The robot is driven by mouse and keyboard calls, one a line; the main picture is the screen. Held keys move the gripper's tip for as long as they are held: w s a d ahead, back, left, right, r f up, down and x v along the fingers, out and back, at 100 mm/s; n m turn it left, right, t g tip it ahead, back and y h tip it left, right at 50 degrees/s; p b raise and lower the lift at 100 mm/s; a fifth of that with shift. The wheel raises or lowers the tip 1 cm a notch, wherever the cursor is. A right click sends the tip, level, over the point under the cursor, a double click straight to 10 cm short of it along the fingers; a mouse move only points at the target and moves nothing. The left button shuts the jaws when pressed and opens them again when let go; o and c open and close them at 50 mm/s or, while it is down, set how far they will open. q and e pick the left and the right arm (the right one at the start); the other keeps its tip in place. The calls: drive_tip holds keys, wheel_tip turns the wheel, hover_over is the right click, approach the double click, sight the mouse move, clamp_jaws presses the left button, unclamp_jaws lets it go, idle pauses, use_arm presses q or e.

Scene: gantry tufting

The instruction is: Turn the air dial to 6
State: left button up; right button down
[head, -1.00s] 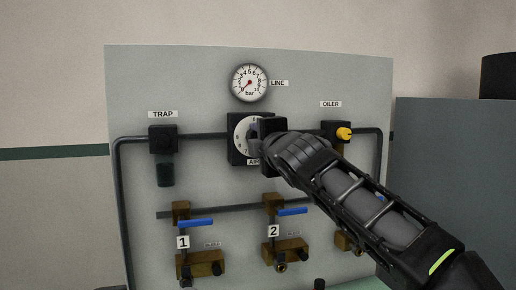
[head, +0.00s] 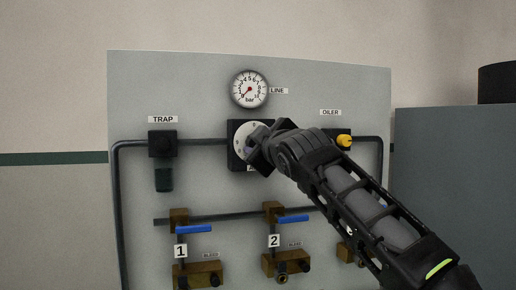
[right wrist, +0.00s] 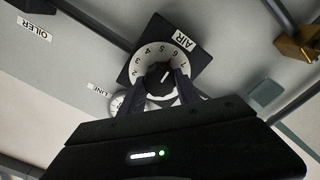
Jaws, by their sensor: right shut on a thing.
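The air dial (head: 240,139) is a white round scale on a black square plate, in the middle of the panel in the head view. My right gripper (right wrist: 163,92) is shut on the dial's dark knob (right wrist: 157,82), one finger on each side. A white line on the knob leans towards the upper numbers; the exact reading is too small to tell. In the head view my right gripper (head: 256,148) covers the knob and much of the scale. My left gripper is not in view.
The LINE gauge (head: 249,89) sits above the dial, its red needle pointing down-left. The trap (head: 163,144) is on the left, the oiler with a yellow knob (head: 344,141) close to my right arm. Blue-handled valves (head: 194,229) are below.

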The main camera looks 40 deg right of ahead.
drive_tip(key=shift+f, duration=0.1)
idle(0.4)
drive_tip(key=c, duration=0.9)
unclamp_jaws()
drive_tip(key=b+v, duration=0.2)
drive_tip(key=v, duration=0.5)
drive_tip(key=shift+s+a, duration=0.15)
drive_tip(key=shift+s, duration=0.25)
